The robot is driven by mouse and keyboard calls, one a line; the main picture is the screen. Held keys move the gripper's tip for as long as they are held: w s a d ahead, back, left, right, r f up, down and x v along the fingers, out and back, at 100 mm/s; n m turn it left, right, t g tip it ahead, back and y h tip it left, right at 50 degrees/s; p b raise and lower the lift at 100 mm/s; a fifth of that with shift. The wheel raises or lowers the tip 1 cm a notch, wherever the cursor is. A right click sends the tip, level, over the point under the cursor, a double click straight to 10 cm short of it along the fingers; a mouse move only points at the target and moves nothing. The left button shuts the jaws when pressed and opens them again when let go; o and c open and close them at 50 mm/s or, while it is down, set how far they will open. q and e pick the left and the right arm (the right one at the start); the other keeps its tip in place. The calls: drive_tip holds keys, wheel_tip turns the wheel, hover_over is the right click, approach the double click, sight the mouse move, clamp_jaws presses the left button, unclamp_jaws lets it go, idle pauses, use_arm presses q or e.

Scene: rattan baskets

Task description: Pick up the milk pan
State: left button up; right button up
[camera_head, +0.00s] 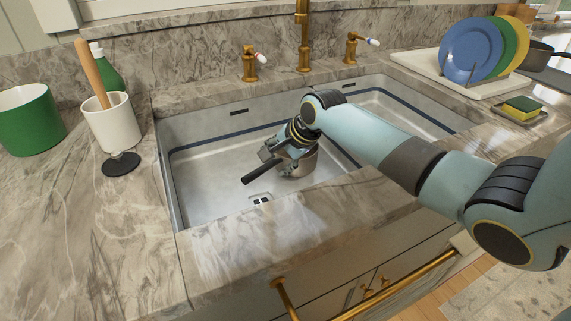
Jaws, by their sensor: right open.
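A small metal milk pan (305,165) with a dark handle (262,171) sits in the left basin of the sink (205,185). The handle points to the left and toward the front. My right arm reaches in from the right, over the front counter and sink divider. My right gripper (272,158) is over the pan, with its open fingers near the pan's left side and handle. The gripper and wrist hide the back part of the pan. I cannot tell whether the fingers touch it. My left gripper is not in view.
A brass faucet (303,35) with two handles stands behind the sink. A utensil crock (112,121), sink stopper (121,164) and green pot (30,120) are on the left counter. Plates (468,50), a sponge (522,105) and a dark pan (537,56) are at the right.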

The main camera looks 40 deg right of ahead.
sight(267, 165)
drive_tip(key=shift+x, duration=0.85)
drive_tip(key=x, duration=0.2)
drive_tip(key=b+x, duration=0.1)
drive_tip(key=x, duration=0.2)
drive_tip(key=shift+w+r+b, duration=0.2)
drive_tip(key=shift+w+b, duration=0.1)
drive_tip(key=shift+w, duration=0.05)
drive_tip(key=shift+c, duration=0.4)
clamp_jaws()
drive_tip(key=shift+r, duration=0.1)
